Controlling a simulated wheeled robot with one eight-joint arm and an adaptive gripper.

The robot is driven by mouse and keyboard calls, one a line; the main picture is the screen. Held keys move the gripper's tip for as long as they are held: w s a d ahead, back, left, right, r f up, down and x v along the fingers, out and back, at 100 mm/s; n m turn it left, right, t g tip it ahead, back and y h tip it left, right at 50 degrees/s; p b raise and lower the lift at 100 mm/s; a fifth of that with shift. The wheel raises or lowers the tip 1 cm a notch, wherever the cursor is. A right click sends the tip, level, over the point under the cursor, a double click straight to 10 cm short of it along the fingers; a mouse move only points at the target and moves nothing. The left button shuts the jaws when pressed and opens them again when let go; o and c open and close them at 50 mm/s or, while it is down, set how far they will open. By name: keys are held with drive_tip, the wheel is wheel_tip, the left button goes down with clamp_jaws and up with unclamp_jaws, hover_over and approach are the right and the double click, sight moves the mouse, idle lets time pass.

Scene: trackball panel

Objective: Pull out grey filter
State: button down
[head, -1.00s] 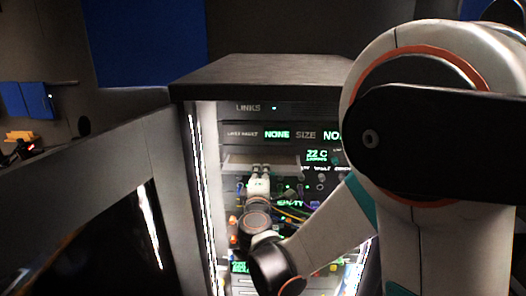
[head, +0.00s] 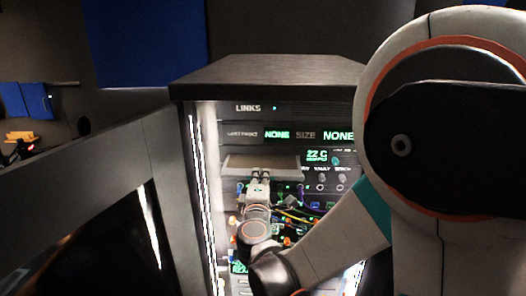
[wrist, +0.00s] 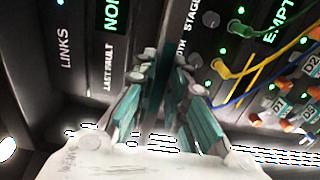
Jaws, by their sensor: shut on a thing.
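The grey filter (head: 235,164) is a flat, wide grey slab in the head view. It juts out from the rack front below the display rows. My gripper (head: 260,172) is at the middle of its front edge, shut on it. In the wrist view my gripper (wrist: 168,75) shows its teal-padded fingers close together, pointing at the rack. The filter is hard to make out between them there. How much of it is still inside the rack is hidden.
The dark rack (head: 265,75) has lit panels. Coloured cables and plugs (head: 292,215) lie below and right of the filter; the wrist view shows yellow and blue cables (wrist: 262,70) close to the fingers. A grey-framed panel (head: 110,190) stands to the left.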

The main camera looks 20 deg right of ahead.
drive_tip(key=v, duration=0.7)
drive_tip(key=shift+s, duration=0.15)
idle(0.9)
drive_tip(key=shift+s+a, duration=0.1)
drive_tip(key=shift+s, duration=0.05)
drive_tip(key=shift+v, duration=1.35)
drive_tip(key=shift+r, duration=0.1)
